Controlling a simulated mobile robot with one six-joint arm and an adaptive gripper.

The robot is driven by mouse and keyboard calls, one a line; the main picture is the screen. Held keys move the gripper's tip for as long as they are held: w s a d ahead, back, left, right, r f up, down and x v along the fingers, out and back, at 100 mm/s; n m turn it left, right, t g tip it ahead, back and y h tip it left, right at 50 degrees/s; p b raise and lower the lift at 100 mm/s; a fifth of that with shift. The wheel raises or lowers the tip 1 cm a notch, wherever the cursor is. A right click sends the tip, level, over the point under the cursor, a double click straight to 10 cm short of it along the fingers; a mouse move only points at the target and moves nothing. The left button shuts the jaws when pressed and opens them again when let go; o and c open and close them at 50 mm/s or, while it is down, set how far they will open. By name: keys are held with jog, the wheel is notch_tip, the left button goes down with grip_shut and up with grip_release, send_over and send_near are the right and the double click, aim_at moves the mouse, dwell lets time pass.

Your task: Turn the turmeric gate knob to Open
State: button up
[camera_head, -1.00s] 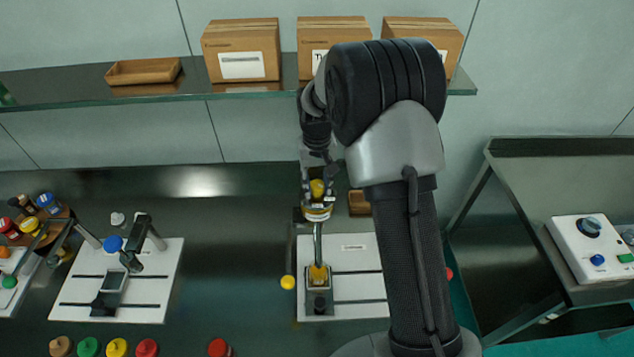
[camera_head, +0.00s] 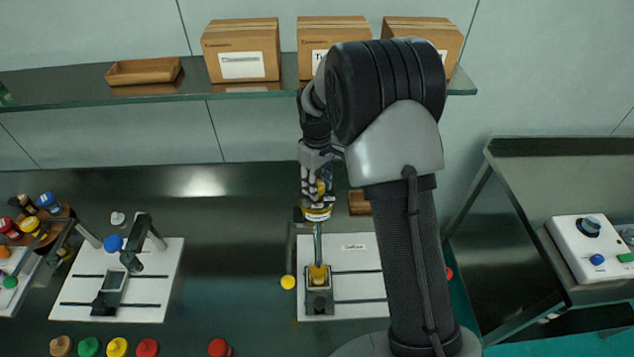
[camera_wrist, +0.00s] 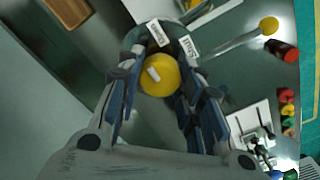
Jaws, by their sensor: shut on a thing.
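The turmeric gate knob (camera_wrist: 160,75) is a round yellow knob with a white mark on its face. In the wrist view it sits between the fingers of my gripper (camera_wrist: 157,82), which are shut on it from both sides. In the head view my gripper (camera_head: 317,188) is upright over the knob at the top of a metal tube (camera_head: 318,243), and its fingers mostly cover the knob. Two white labels lie just beyond the knob in the wrist view; one reads "Shut" (camera_wrist: 189,47), and the other label (camera_wrist: 157,33) is too small to read surely.
The tube runs down to a yellow piece at a small dark holder (camera_head: 319,302) on a white board (camera_head: 355,288). A similar board (camera_head: 150,300) stands left. Several coloured caps line the front. Boxes (camera_head: 242,52) stand on a shelf above. A white control box (camera_head: 590,245) is right.

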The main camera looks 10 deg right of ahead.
dwell(0.4)
jog(key=o, duration=1.1)
jog(key=shift+c, duration=0.2)
notch_tip(320, 180, up, 12)
